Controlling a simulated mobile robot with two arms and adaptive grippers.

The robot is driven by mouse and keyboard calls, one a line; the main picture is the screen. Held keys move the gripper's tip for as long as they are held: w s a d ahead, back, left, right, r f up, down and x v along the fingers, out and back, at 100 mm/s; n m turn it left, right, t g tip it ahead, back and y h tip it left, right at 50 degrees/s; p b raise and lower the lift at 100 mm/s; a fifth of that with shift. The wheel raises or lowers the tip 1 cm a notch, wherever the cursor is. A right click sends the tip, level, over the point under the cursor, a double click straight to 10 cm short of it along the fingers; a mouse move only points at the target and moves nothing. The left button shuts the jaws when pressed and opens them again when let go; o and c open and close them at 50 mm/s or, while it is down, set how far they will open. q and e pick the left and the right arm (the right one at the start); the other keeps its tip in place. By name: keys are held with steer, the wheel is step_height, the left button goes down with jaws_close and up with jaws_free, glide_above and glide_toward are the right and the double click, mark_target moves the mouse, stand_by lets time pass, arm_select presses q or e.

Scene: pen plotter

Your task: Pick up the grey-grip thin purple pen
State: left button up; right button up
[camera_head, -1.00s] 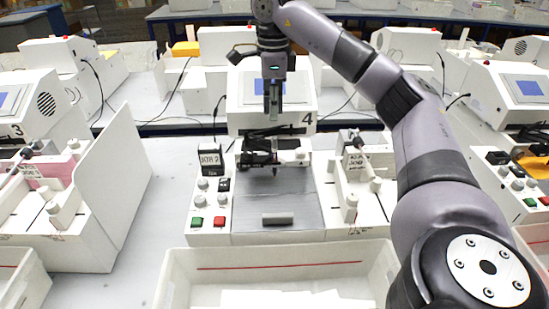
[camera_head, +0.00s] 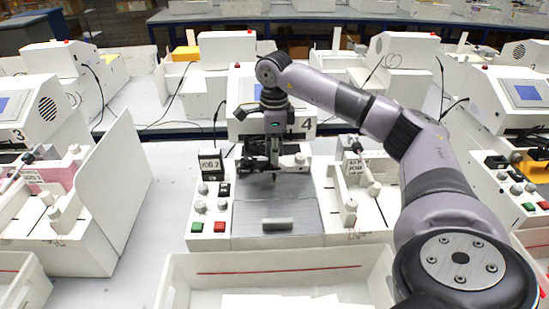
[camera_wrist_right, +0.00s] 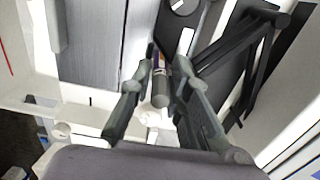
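The thin pen (camera_wrist_right: 160,92) shows in the right wrist view, with a grey cylindrical grip and a narrow band of purple above it. It lies between the two fingers of my right gripper (camera_wrist_right: 165,64), which stand apart on either side of it. In the head view my right gripper (camera_head: 273,152) points down at the pen carriage of plotter 4, above the back of its grey plate (camera_head: 280,212). The pen cannot be made out in the head view. My left gripper is not in view.
Dark carriage arms (camera_wrist_right: 232,52) stand close beside the right finger. The control panel has a green button (camera_head: 197,227) and a red button (camera_head: 220,227). A white tray (camera_head: 180,275) stands in front.

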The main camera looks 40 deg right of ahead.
jaws_close()
steer(key=shift+r, duration=0.1)
